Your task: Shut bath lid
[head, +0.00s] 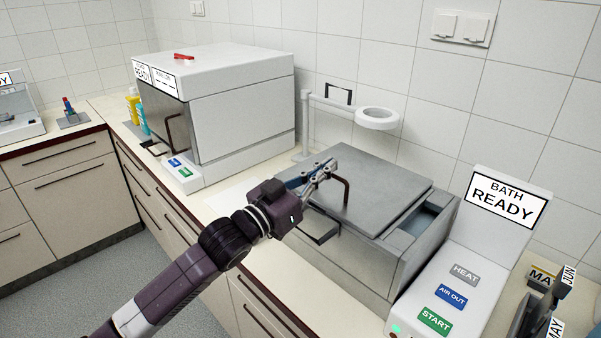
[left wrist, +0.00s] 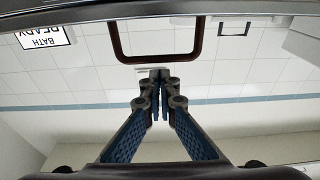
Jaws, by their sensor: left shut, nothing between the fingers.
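The bath (head: 352,262) is a grey box on the counter. Its flat grey lid (head: 385,180) lies over most of the top, with a brown bar handle (head: 347,192) near its front left. A blue-grey recess (head: 430,220) shows uncovered along the right side. My left gripper (head: 333,164) is shut and empty, just left of and close to the handle. In the left wrist view its closed fingertips (left wrist: 153,75) point toward the handle (left wrist: 155,57), with nothing between them. I cannot tell whether they touch it. My right gripper is in neither view.
A sloped panel (head: 480,250) with a READY sign and several buttons stands right of the bath. A large white box machine (head: 240,95) stands to the left. A white ring on a stand (head: 378,118) is behind. Month-labelled holders (head: 545,290) sit at right.

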